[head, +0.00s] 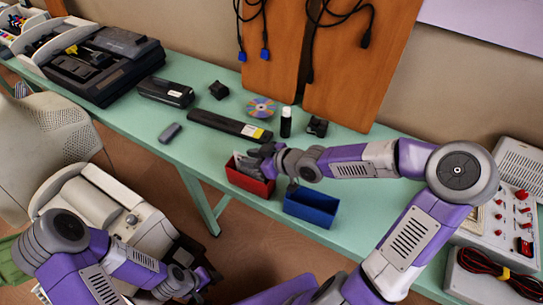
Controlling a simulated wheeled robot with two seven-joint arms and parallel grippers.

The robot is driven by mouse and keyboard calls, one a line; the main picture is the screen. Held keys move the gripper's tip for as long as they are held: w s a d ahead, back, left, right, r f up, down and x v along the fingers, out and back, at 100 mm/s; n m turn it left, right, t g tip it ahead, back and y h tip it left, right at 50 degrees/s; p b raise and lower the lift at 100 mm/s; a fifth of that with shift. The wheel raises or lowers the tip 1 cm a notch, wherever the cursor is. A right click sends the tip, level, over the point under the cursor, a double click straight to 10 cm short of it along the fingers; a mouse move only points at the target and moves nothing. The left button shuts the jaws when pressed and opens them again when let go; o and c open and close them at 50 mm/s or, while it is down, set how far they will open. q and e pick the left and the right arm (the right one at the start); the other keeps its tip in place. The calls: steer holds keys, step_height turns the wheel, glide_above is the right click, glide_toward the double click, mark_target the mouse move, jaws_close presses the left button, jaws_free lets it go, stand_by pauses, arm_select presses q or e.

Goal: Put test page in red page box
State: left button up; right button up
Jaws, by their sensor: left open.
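The red page box (251,184) stands on the green table near its front edge. A greyish, patterned piece (244,163) shows at its opening; it may be the test page, but it is too small to tell. My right gripper (262,153) is at the back rim of the red box, over its opening. Its fingers are dark and small, and I cannot tell whether they hold the piece. My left gripper (204,280) is open, low in front of the table, well away from the red box.
A blue box (311,207) stands right of the red one. Behind them lie a long dark bar (230,125), a disc (261,107) and a small dark bottle (286,122). A printer (105,62) is at the back left, and a red-knobbed device (500,225) at the right.

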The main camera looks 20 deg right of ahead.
steer(key=p+v, duration=1)
steer(key=v, duration=0.1)
steer(key=s+a+f+m+g+y, duration=0.1)
steer(key=s+a+f+m+g, duration=0.3)
steer(key=a+f+m, duration=0.55)
steer(key=s+f+g+h, duration=0.2)
steer(key=s+f, duration=0.2)
steer(key=f, duration=0.3)
steer(key=s+f+g+h, duration=0.2)
steer(key=s+f+g, duration=0.1)
steer(key=f, duration=0.5)
steer(key=shift+s+a+m, duration=0.45)
steer(key=shift+s+a, duration=0.05)
steer(key=shift+s, duration=0.4)
steer(key=shift+f, duration=0.1)
